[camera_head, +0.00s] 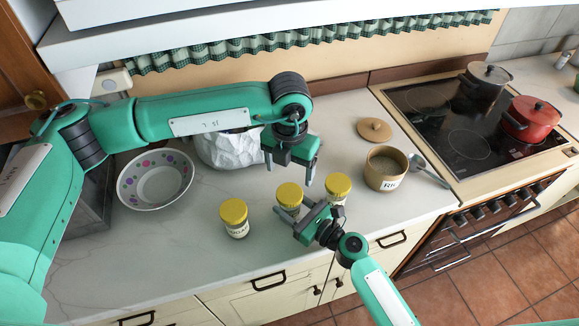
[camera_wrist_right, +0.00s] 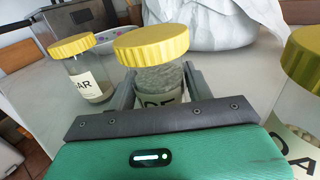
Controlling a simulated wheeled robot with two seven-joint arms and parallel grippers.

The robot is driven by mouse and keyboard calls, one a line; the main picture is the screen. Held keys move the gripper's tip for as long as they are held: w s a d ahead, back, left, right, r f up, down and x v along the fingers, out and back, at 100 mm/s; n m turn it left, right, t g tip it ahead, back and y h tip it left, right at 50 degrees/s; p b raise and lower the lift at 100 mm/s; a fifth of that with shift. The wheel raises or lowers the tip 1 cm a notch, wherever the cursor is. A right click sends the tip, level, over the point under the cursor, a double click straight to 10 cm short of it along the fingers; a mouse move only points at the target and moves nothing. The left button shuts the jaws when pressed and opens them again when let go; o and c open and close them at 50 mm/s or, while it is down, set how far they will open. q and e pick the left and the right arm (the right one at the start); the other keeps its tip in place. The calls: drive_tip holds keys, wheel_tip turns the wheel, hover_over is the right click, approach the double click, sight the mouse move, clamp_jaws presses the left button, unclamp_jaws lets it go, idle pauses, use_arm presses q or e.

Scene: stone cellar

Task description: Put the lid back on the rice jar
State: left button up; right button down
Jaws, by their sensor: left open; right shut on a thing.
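The open rice jar (camera_head: 383,172) is a tan jar on the counter, with pale contents showing and a label starting with "R". A round wooden lid (camera_head: 374,130) with a knob lies flat on the counter behind it, apart from it. My right gripper (camera_head: 297,209) is shut around a glass jar with a yellow lid (camera_head: 289,194). That jar also shows upright between the fingers in the right wrist view (camera_wrist_right: 155,75); its label is partly hidden. My left gripper (camera_head: 290,168) is open and empty, pointing down behind the yellow-lidded jars.
A yellow-lidded sugar jar (camera_head: 234,218) stands left of the held jar, another yellow-lidded jar (camera_head: 338,186) right of it. A spoon (camera_head: 428,171) lies beside the rice jar. A patterned bowl (camera_head: 155,180) and a white bag (camera_head: 228,150) are at left. The stove (camera_head: 465,125) holds two pots.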

sight(289, 193)
use_arm(q)
drive_tip(key=shift+f, duration=4.05)
drive_tip(key=c, duration=1)
drive_tip(key=m, duration=0.3)
drive_tip(key=shift+m, duration=0.3)
drive_tip(key=m, duration=0.4)
drive_tip(key=shift+m, duration=0.4)
drive_tip(key=m, duration=0.7)
drive_tip(key=o, duration=1.1)
drive_tip(key=shift+c, duration=0.2)
